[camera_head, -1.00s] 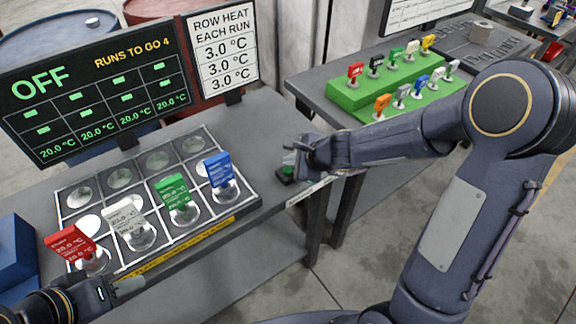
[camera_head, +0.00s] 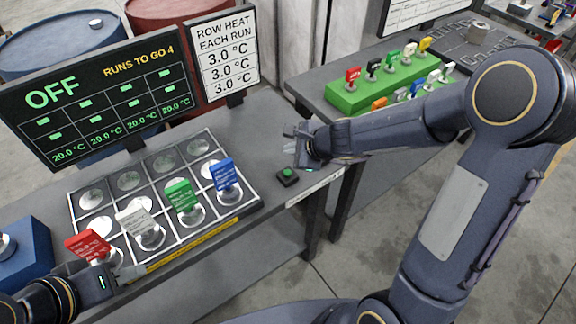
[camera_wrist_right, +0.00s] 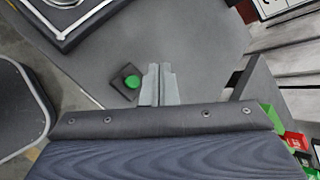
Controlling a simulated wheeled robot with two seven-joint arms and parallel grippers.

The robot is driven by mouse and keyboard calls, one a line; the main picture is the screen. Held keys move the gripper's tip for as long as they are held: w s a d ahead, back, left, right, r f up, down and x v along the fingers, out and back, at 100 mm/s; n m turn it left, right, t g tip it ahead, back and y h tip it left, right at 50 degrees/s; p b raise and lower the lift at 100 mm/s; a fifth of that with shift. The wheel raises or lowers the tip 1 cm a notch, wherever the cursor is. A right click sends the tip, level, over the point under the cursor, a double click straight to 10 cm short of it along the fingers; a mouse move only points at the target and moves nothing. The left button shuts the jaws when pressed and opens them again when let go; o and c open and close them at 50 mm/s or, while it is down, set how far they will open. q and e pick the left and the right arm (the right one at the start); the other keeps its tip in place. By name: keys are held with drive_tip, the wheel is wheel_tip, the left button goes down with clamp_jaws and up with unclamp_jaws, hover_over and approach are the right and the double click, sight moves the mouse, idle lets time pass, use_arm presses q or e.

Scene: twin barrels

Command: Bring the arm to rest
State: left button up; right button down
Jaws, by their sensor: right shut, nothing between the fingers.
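My right gripper (camera_head: 291,147) is shut and empty above the table, just behind and above a small black box with a green button (camera_head: 287,176). In the right wrist view its shut fingers (camera_wrist_right: 159,84) point over bare table, with the green button (camera_wrist_right: 131,82) to their left and apart from them. My right arm comes in from the right. My left gripper (camera_head: 132,272) is low at the left, at the front edge of the gridded tray near the red tag; whether its fingers are open is unclear.
The tray (camera_head: 252,205) holds red (camera_head: 88,245), white (camera_head: 137,225), green (camera_head: 179,197) and blue (camera_head: 224,174) tags on round pads. A screen (camera_head: 95,95) reading OFF and a heat sign (camera_head: 224,52) stand behind. A green rack (camera_head: 345,97) with coloured tags is on the right table.

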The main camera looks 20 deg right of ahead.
idle(0.4)
drive_tip(key=s+r+n+y, duration=0.3)
drive_tip(key=s+r+n, duration=0.7)
drive_tip(key=r, duration=0.1)
drive_tip(key=s+d+f+n+g+h, duration=0.1)
drive_tip(key=s+n, duration=0.3)
drive_tip(key=s, duration=0.4)
drive_tip(key=s+d+f+n+g+h, duration=0.1)
drive_tip(key=s+d+n+h, duration=0.2)
drive_tip(key=s, duration=0.6)
drive_tip(key=shift+d+f+n, duration=0.15)
drive_tip(key=shift+d+n, duration=0.4)
drive_tip(key=shift+n, duration=0.55)
